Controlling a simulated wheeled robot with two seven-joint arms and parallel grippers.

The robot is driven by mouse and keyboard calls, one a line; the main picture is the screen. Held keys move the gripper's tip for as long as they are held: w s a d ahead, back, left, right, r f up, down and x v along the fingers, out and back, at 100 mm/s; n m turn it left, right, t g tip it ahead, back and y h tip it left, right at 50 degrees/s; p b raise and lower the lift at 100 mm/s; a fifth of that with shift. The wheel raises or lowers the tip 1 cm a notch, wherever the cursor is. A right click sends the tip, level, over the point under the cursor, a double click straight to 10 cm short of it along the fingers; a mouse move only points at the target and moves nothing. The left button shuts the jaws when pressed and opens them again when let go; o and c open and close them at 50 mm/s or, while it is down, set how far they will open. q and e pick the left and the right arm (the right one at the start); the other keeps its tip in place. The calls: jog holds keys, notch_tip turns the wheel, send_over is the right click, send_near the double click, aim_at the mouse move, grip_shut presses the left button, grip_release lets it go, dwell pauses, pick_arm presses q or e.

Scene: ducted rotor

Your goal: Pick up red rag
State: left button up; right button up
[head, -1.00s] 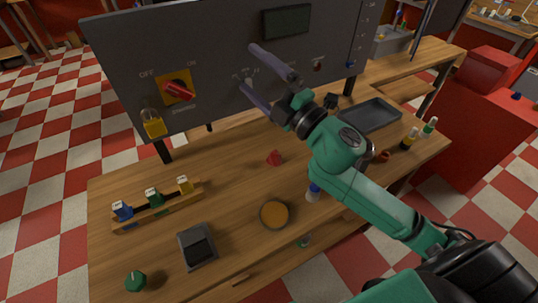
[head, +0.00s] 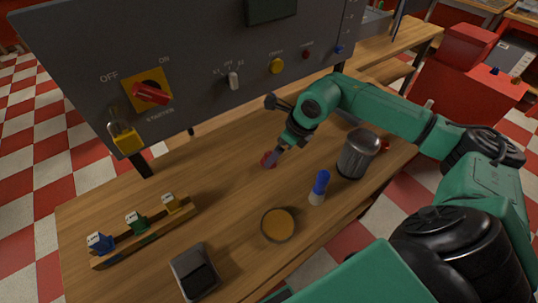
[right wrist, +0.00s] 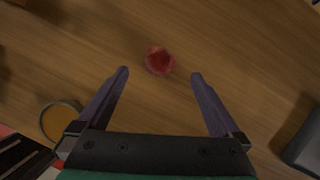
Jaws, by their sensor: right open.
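The red rag (head: 268,160) is a small crumpled red piece on the wooden table, below the grey control panel. In the right wrist view the rag (right wrist: 159,61) lies ahead of the fingertips, roughly centred between them. My right gripper (head: 273,154) is open and empty, close to the rag from above; its fingers partly cover the rag in the head view. In the right wrist view the two purple fingers (right wrist: 160,75) stand wide apart with only table between them. My left gripper is not in view.
A round dish with orange contents (head: 278,225), a blue-capped bottle (head: 319,188) and a metal cup (head: 358,154) stand nearby. A wooden rack (head: 146,232) with coloured blocks is at left. The panel (head: 205,60) rises behind. Bare table surrounds the rag.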

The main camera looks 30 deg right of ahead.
jog(key=p+x, duration=0.1)
jog(key=x, duration=0.3)
jog(key=shift+a+f+p, duration=0.1)
jog(key=shift+a+p, duration=0.1)
jog(key=shift+p, duration=0.2)
jog(key=shift+w+f, duration=0.2)
jog(key=shift+f, duration=0.1)
jog(key=c, duration=1.3)
jog(key=shift+r, duration=0.5)
notch_tip(320, 180, up, 19)
jog(key=b, duration=0.2)
